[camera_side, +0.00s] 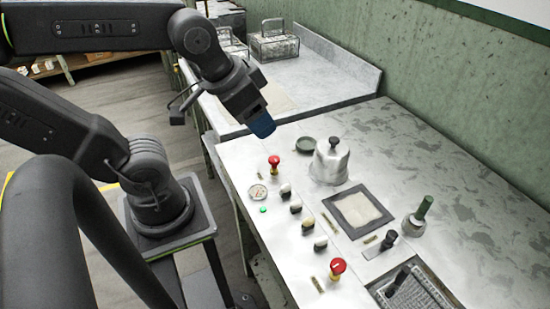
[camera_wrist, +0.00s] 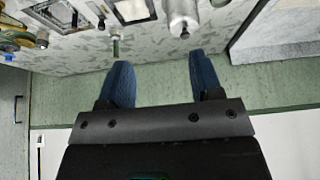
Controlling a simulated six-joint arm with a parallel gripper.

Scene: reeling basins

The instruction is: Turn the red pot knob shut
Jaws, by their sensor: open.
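Two red knobs show on the pale metal worktop in the side view. The near red knob (camera_side: 337,266) sits on a yellowish base at the front; the far red knob (camera_side: 274,161) stands farther back. I cannot tell for sure which is the pot knob. A silver lidded pot (camera_side: 329,164) stands right of the far knob; in the wrist view a silver vessel (camera_wrist: 183,14) shows at the top. My gripper (camera_side: 262,124), with blue fingers, is raised behind the far knob, apart from both knobs. In the wrist view my gripper (camera_wrist: 163,80) is open and empty.
Several dark-and-cream knobs (camera_side: 296,208) line the panel between the red knobs, near a round gauge (camera_side: 257,192). A dark-framed square (camera_side: 359,210) and a green-handled tool (camera_side: 422,209) lie to the right. A grey basin counter (camera_side: 330,80) and green wall (camera_side: 430,60) are behind.

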